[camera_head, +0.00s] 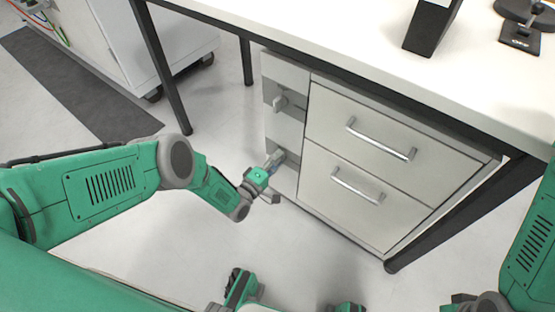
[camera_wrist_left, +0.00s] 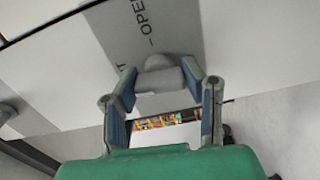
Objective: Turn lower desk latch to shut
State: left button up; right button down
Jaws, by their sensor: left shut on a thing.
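The lower desk latch (camera_head: 274,158) is a light grey knob on a grey plate, low on the narrow side strip of the drawer unit. My left gripper (camera_head: 270,167) is at it, its fingers closed on the knob. In the left wrist view the latch (camera_wrist_left: 160,76) sits between the two blue-padded fingertips (camera_wrist_left: 162,82). The plate behind it (camera_wrist_left: 152,32) carries the word OPEN and a partly cut-off letter T. Most of the lower latch is hidden by my gripper in the head view.
An upper latch (camera_head: 286,101) sits above on its own grey plate. Two drawers with bar handles (camera_head: 381,139) (camera_head: 358,186) are to the right. The white desktop (camera_head: 370,50) overhangs them, with dark legs (camera_head: 161,68). Floor in front is clear.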

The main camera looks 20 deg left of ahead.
pick_arm(q)
jog(key=shift+a+f+n, duration=0.1)
jog(key=shift+a+n, duration=0.3)
jog(key=shift+n, duration=0.1)
jog(key=o, duration=1.2)
jog(key=shift+c, duration=0.2)
jog(key=shift+d, duration=0.1)
jog(key=shift+s, duration=0.1)
jog(key=shift+s, duration=0.25)
jog(key=v, duration=1.1)
jog(key=shift+s, duration=0.1)
